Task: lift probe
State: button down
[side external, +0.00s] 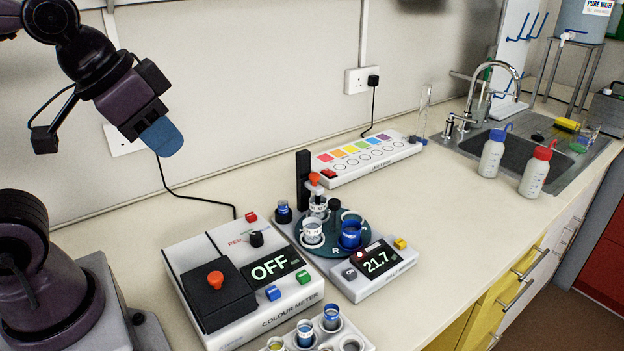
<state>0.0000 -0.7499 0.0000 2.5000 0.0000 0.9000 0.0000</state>
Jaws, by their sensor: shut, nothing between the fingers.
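A probe with an orange-red cap (314,179) stands upright beside a black post (302,178) on the meter, above a small clear cup (318,207); its lower end is hard to make out. The meter (372,275) has a display reading 21.7 and a dark teal round plate (337,246) with cups on it. A white-banded cup (312,233) and a blue cup (351,234) stand at the front of the plate. My gripper (163,138) has blue fingertips, is shut and empty, and hangs high at the upper left, well apart from the probe.
A white colour meter (222,324) reading OFF lies left of the probe's meter. A cup rack (352,341) is at the front edge. A long white box with coloured squares (362,158) lies behind. Two bottles (492,154) (536,171) stand by the sink. Bench to the right is clear.

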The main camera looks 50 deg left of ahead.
jog(key=c, duration=1.4)
grip_release()
jog(key=shift+a+f, duration=0.1)
jog(key=shift+f, duration=0.05)
jog(key=o, duration=0.5)
jog(key=shift+w+a+f+g, duration=0.2)
jog(key=shift+w+f+g, duration=0.15)
jog(key=shift+w+f, duration=0.1)
jog(key=shift+w+a+f+g, duration=0.15)
jog(key=shift+w+f+g, duration=0.2)
jog(key=shift+w+f, duration=0.1)
jog(key=shift+o, duration=0.2)
jog(key=n+g, duration=0.4)
jog(key=n, duration=1)
send_over(314, 174)
notch_tip(314, 174, down, 8)
jog(key=f, duration=0.1)
notch_tip(314, 174, down, 12)
jog(key=shift+d, duration=0.1)
